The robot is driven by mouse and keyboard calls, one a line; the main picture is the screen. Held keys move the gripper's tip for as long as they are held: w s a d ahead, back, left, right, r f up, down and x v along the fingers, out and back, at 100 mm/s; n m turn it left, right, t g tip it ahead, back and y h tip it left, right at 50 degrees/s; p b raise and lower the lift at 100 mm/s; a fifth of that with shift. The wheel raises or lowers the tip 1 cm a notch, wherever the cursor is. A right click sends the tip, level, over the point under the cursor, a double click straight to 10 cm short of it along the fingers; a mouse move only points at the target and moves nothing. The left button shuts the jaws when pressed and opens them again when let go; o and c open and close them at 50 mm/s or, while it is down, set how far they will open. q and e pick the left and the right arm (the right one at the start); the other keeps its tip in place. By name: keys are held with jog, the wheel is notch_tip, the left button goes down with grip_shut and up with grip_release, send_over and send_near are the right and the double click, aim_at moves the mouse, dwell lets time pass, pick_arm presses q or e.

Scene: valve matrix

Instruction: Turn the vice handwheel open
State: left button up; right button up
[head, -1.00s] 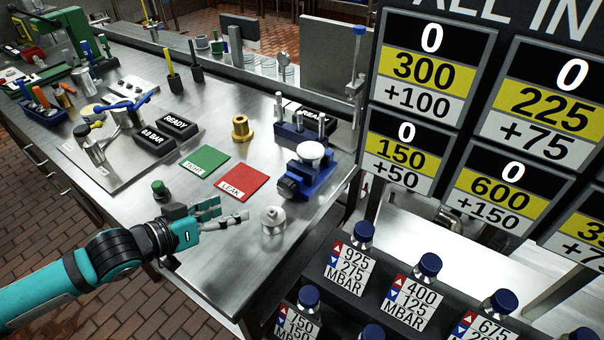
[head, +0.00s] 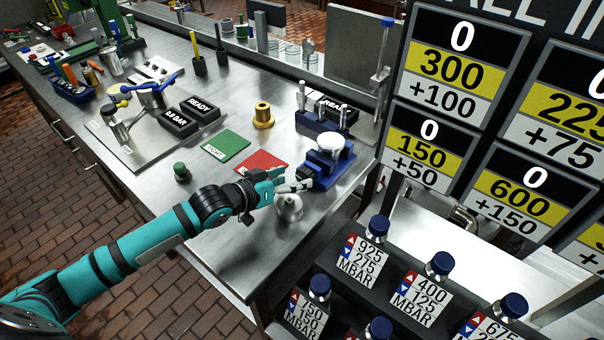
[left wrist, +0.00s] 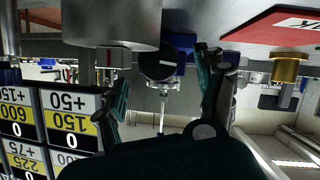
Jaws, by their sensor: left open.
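The blue vice (head: 338,170) stands near the right end of the steel bench, with a white round disc (head: 331,142) on top. Its dark handwheel (head: 306,174) faces my left gripper (head: 296,180), which partly covers it in the head view. In the left wrist view the handwheel (left wrist: 156,64) is a black disc with a light mark, seen between the two spread fingers of my left gripper (left wrist: 163,70). The gripper is open and empty. Whether a finger touches the wheel cannot be told. My right gripper is not in view.
A silver knob-shaped part (head: 289,208) stands close beside my gripper; it looms large in the left wrist view (left wrist: 105,22). The red mat (head: 258,164) and green mat (head: 227,146) lie left of the vice. A brass part (head: 263,116) stands behind. Bottles on a rack (head: 375,270) are at front right.

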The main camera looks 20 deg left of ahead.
aim_at(301, 176)
pick_arm(q)
jog(key=shift+x, duration=2.05)
jog(key=shift+c, duration=0.4)
jog(key=c, duration=1.1)
jog(key=shift+n+h, duration=0.4)
jog(key=shift+n, duration=0.1)
jog(key=o, duration=1.2)
jog(key=v, duration=1)
jog(key=shift+s+a, duration=0.15)
jog(key=shift+s, duration=0.05)
jog(key=shift+v, duration=0.8)
